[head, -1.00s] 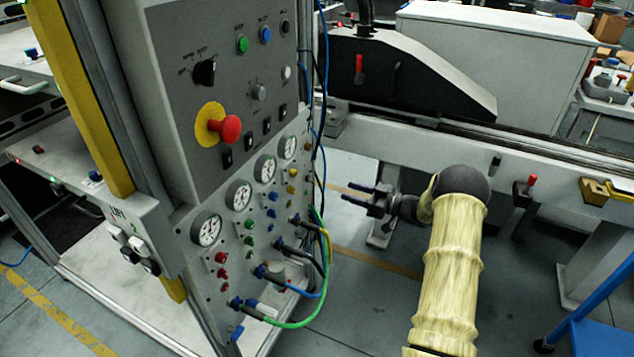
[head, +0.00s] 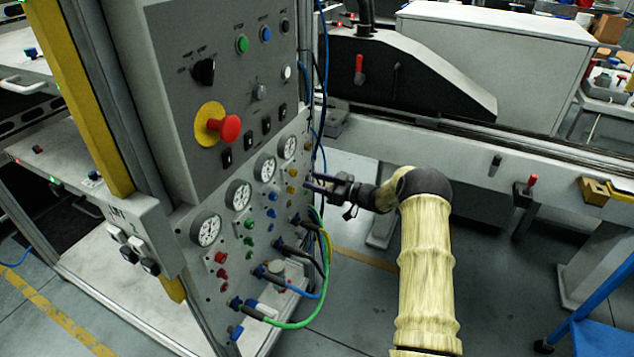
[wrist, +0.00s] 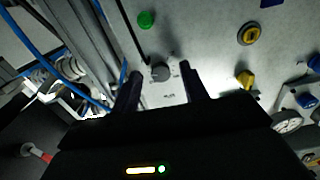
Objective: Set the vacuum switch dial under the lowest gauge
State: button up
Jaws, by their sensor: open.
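In the wrist view a small grey round dial (wrist: 160,73) with marks around it sits on the pale panel, seen between my two fingertips. I cannot make out its setting or pick it out in the head view. My gripper (head: 314,182) is open and empty at the panel's right edge, its fingers pointing at the panel. No contact with the dial is visible. The gauge lowest in the head view (head: 206,230) is at the panel's lower left, with red knobs below it. The gauge nearest my gripper (head: 288,147) has yellow knobs below it; a gauge (wrist: 288,121) shows in the wrist view.
Yellow knobs (wrist: 245,79) and a green button (wrist: 146,19) surround the dial in the wrist view. Black, blue and green hoses (head: 322,262) loop out of the panel below my gripper. A red emergency button (head: 229,128) juts out above. Open floor lies right of the panel.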

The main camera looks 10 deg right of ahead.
grip_shut()
jog(key=shift+f+n+b, duration=0.1)
jog(key=shift+n+b, duration=0.3)
jog(key=n+b, duration=0.3)
jog(key=n, duration=0.1)
jog(key=shift+f+b, duration=0.15)
jog(key=shift+b, duration=0.15)
jog(key=n+b, duration=0.5)
jog(key=shift+n, duration=0.4)
jog(key=shift+w+d+r+n+b, duration=0.1)
jog(key=shift+n+b, duration=2.4)
jog(key=shift+b, duration=0.25)
jog(key=shift+r+n+b, duration=0.1)
jog(key=shift+n+b, duration=2.4)
jog(key=shift+b, duration=0.25)
